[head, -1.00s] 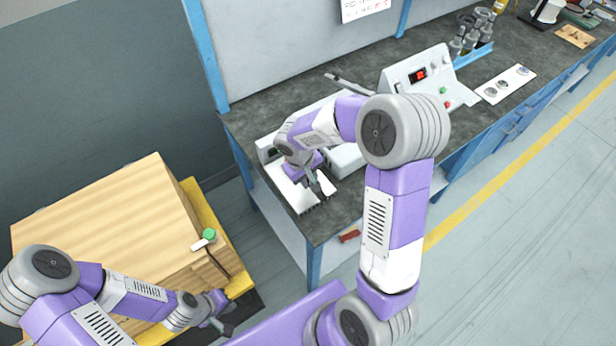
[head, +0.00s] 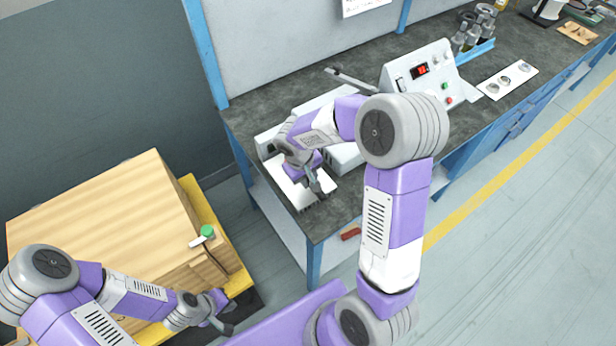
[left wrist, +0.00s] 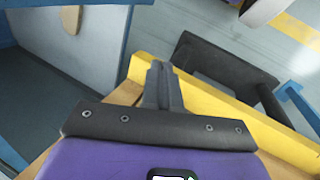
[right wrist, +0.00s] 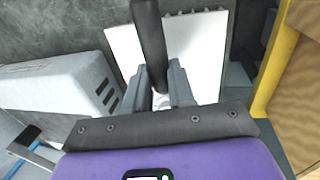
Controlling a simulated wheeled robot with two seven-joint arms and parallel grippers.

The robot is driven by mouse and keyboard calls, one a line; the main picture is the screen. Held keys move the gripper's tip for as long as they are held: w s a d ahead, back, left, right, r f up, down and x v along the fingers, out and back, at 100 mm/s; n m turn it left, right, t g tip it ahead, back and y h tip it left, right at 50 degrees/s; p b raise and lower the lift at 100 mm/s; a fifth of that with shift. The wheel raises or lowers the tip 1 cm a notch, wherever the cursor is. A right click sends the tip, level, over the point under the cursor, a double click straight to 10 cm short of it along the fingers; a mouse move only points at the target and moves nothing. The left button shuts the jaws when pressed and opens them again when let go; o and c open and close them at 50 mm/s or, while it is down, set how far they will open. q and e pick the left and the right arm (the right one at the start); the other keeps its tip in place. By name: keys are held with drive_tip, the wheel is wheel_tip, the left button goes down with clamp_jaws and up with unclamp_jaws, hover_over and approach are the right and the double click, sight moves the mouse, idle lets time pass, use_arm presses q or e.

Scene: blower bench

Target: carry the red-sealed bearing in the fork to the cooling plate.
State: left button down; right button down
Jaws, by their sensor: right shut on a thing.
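My right gripper (head: 314,186) is low over a white slotted plate (head: 296,195), probably the cooling plate, at the bench's near left corner. In the right wrist view its fingers (right wrist: 160,88) are shut on a dark rod (right wrist: 150,40), probably the fork's handle, which runs across the white plate (right wrist: 205,50). A small pale, shiny bit shows between the fingertips. I cannot make out the red-sealed bearing or the fork's head. My left gripper (head: 222,318) is beside the wooden crate; in the left wrist view its fingers (left wrist: 162,85) are together and empty.
A white control box (head: 430,75) with a red display stands on the dark bench. A white strip with round parts (head: 507,80) lies to its right, with a blue rack (head: 474,53) behind. The wooden crate (head: 110,215) stands left, with a green-topped item (head: 207,231) at its edge.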

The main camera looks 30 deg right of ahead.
drive_tip(key=shift+f, duration=0.1)
drive_tip(key=c, duration=0.9)
unclamp_jaws()
drive_tip(key=r, duration=0.2)
drive_tip(key=a+r+p, duration=0.1)
drive_tip(key=r, duration=0.4)
drive_tip(key=shift+a+r+p, duration=0.2)
drive_tip(key=shift+a+p, duration=0.05)
drive_tip(key=shift+p, duration=0.1)
drive_tip(key=shift+s, duration=0.1)
